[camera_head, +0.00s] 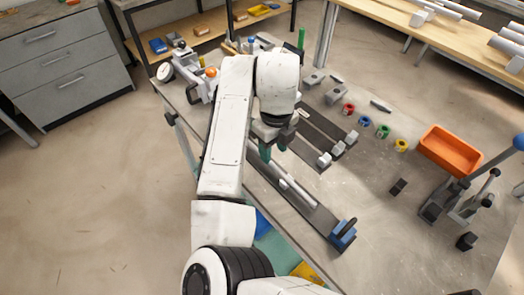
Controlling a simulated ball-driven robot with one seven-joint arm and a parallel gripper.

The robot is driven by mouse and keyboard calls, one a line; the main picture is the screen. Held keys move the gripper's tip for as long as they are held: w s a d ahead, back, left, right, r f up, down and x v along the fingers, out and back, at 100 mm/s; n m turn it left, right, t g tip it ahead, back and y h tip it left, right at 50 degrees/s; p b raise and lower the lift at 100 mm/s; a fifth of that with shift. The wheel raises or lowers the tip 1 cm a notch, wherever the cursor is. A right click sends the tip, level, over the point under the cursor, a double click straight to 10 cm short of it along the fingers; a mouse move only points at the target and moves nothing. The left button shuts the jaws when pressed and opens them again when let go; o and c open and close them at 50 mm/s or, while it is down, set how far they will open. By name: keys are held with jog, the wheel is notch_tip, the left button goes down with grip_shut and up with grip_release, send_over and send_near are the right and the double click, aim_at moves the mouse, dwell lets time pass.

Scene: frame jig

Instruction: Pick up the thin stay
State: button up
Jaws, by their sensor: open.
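My gripper (274,149) is open, with teal fingertips pointing down over the worktable, at the left end of a dark fixture. A pale slim rod (298,190) lies along a dark rail near the table's front edge, just right of and below my gripper. Several slim bars lie side by side on a dark plate (315,133) to the right, with pale blocks (338,150) at their right ends. I cannot tell which of these slim pieces is the thin stay. My arm and gripper hide part of the fixture. Nothing shows between the fingers.
A blue clamp (342,234) stands at the rail's right end. An orange bin (450,150), coloured rings (366,122) and a grey stand with a blue-knobbed lever (465,195) are to the right. Bare tabletop (375,165) lies between. A grey drawer cabinet (62,65) stands far left.

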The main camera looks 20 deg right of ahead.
aim_at(273, 164)
jog(key=shift+d+f+p, duration=0.1)
jog(key=shift+f+p, duration=0.7)
jog(key=shift+f, duration=2.1)
jog(key=shift+c, duration=0.3)
grip_shut()
